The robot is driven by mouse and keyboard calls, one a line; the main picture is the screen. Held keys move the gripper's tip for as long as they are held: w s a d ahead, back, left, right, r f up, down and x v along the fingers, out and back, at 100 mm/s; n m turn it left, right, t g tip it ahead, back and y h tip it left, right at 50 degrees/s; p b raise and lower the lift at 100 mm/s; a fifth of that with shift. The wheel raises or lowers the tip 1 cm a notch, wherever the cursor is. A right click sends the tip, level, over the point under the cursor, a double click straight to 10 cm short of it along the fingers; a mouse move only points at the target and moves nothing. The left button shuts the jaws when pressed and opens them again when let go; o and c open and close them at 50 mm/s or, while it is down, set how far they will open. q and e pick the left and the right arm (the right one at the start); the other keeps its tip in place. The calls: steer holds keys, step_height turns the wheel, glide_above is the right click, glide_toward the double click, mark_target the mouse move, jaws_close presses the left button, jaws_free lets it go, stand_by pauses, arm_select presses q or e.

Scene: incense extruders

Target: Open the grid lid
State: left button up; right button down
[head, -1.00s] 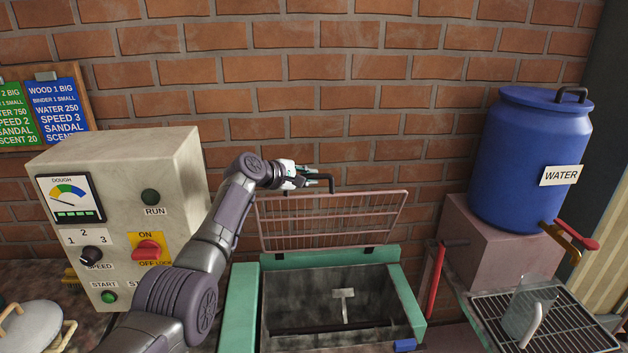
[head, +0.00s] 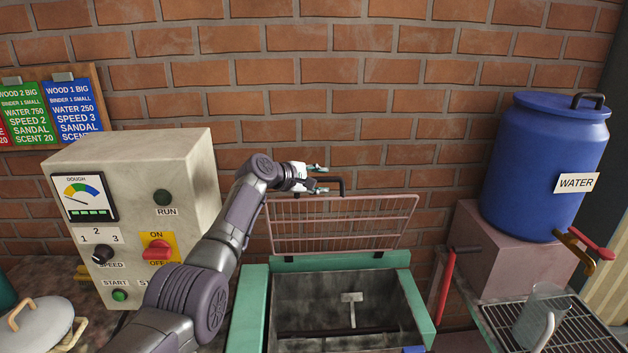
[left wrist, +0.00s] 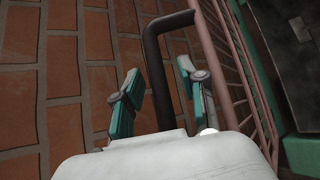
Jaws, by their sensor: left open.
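The pinkish grid lid (head: 345,225) stands upright at the back edge of the green trough (head: 252,310), in front of the brick wall, so the trough is uncovered. My right gripper is not in view.
A control box (head: 140,190) with dial and buttons stands left of the trough. A blue water barrel (head: 545,170) on a pink block (head: 500,265) stands at the right. A clear jug (head: 540,318) stands on a drain grid. A red lever (head: 446,285) rises beside the trough.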

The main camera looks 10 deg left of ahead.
arm_select(q)
steer(key=v, duration=1.2)
steer(key=shift+f, duration=0.15)
